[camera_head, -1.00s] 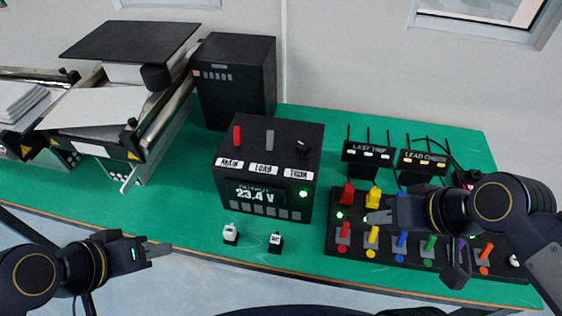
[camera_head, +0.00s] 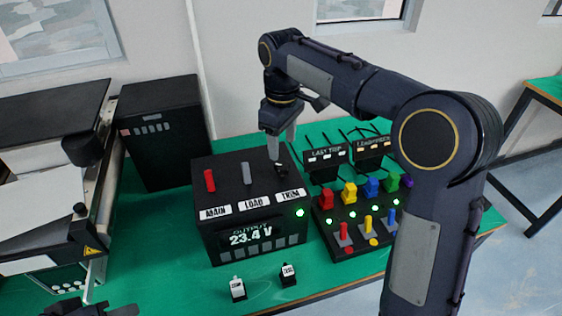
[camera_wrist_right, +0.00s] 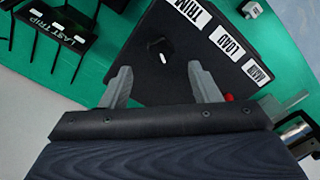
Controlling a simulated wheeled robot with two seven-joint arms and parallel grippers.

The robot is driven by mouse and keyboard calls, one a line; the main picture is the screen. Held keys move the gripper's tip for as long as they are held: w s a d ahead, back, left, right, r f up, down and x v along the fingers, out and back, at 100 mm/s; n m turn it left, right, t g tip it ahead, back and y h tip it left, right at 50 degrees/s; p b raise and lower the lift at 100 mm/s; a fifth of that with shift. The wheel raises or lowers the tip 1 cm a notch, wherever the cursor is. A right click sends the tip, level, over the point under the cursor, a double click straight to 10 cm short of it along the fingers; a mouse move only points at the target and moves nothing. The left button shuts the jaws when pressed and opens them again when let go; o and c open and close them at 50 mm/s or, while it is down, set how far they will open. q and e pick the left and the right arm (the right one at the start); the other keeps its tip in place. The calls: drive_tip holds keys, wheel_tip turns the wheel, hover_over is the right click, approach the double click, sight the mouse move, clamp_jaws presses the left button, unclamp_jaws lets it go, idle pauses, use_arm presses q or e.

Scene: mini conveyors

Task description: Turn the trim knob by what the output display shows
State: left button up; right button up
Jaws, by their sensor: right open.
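The black control box (camera_head: 212,235) has an output display (camera_head: 250,237) that reads 23.4 V. On its top are a red lever (camera_head: 210,181), a grey lever (camera_head: 247,173) and the black trim knob (camera_head: 280,168) behind the TRIM label (camera_head: 290,195). My right gripper (camera_head: 282,145) points down over the trim knob and partly covers it. In the right wrist view the knob (camera_wrist_right: 159,50) with its white mark lies beyond the two open fingers (camera_wrist_right: 160,85), roughly centred between them. Nothing is held. Only a dark piece of my left gripper (camera_head: 115,311) shows at the bottom edge.
A panel of coloured switches (camera_head: 345,250) is to the right, partly behind my right arm. Behind it stand the LAST TRIP display (camera_head: 325,155) and another display.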

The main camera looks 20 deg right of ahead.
sight(282, 165)
wheel_tip(282, 165, down, 6)
drive_tip(key=shift+f, duration=0.1)
drive_tip(key=shift+c, duration=0.4)
drive_tip(key=c, duration=0.9)
